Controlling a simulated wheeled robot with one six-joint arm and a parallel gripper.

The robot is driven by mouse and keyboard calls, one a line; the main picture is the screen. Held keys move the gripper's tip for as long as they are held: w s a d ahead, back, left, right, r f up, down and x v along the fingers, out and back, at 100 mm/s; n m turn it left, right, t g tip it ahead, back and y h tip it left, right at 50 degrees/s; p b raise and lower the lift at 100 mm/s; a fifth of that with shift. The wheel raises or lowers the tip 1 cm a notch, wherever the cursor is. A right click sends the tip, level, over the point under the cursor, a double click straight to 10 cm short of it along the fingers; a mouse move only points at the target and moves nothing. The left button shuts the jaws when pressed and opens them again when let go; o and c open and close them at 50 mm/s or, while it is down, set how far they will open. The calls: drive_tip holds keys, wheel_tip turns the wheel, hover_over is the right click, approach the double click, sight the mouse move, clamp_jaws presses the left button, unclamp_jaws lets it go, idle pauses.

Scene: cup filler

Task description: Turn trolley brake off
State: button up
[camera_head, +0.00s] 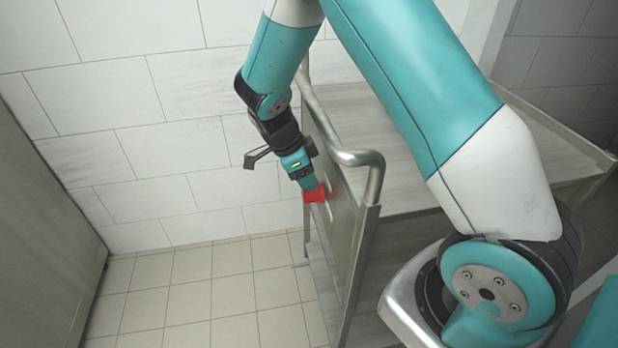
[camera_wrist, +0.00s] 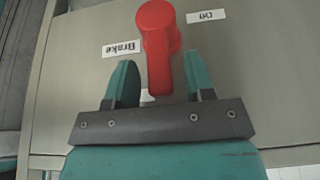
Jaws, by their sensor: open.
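The red brake lever (camera_wrist: 158,50) is on the trolley's end panel (camera_wrist: 60,75). In the wrist view its round hub is at the top and its arm points down between my two teal fingers. My gripper (camera_wrist: 159,68) is open around the lever's arm, with a visible gap on each side. A "Brake" label (camera_wrist: 122,48) lies left of the hub and an "Off" label (camera_wrist: 207,15) right of it, both upside down. A small white patch (camera_wrist: 146,95) is partly hidden beside the lever's end. In the head view the lever (camera_head: 315,194) shows at my gripper's tip.
The metal trolley (camera_head: 440,195) has a tubular handle (camera_head: 335,140) rising near my arm and a flat shelf behind it. A tiled wall (camera_head: 170,160) stands behind. A grey panel (camera_head: 40,200) is at the left edge. The tiled floor (camera_head: 200,295) left of the trolley is clear.

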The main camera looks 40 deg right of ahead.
drive_tip(key=shift+x, duration=0.8)
clamp_jaws()
